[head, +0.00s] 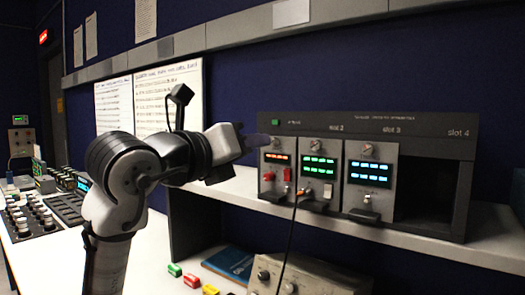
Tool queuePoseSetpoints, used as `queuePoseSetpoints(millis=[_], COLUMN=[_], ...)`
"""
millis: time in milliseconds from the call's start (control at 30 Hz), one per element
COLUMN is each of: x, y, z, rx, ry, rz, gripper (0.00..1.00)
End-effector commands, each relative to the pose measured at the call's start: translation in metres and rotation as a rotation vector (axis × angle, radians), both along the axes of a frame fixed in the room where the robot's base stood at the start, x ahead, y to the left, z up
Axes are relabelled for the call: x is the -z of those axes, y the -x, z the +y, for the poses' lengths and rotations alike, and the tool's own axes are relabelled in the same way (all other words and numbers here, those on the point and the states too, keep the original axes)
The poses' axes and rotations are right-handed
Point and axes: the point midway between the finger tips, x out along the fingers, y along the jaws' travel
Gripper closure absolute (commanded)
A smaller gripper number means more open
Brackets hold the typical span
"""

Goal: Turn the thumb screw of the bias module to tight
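A rack (455,190) on the shelf holds three modules side by side, with an empty bay at right under "slot 4". The left module (267,190) has a red display and red switches. The middle module (318,192) has a green display, and the right module (370,195) a blue one. Small round knobs, likely thumb screws, sit at their tops: left (276,142), middle (331,149), right (368,150). I cannot read which module is the bias module. My gripper (258,140) points right, its tip close to the left knob; contact and finger opening cannot be told.
A dark cable (289,235) hangs from the middle module. Below the shelf are a grey instrument (310,278), a blue book (232,262) and small coloured blocks (190,280). Control panels (32,218) stand at left. An overhead ledge (240,30) runs above the rack.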

Motion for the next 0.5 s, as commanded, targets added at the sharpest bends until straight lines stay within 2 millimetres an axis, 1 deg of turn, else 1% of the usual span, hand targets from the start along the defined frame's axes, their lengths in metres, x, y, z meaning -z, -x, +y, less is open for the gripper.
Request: queuePoseSetpoints(millis=[33,100,233,400,500], x=[0.002,0.003,0.002,0.001,0.0], y=[0.01,0.023,0.043,0.06,0.064], z=[0.008,0.017,0.032,0.043,0.047], rx=[-0.003,-0.003,-0.002,0.0,0.0], ry=[0.001,0.0,0.0,-0.001,-0.001], rz=[-0.003,-0.002,-0.002,-0.001,-0.001], gripper=[0.61,0.61,0.61,0.61,0.61])
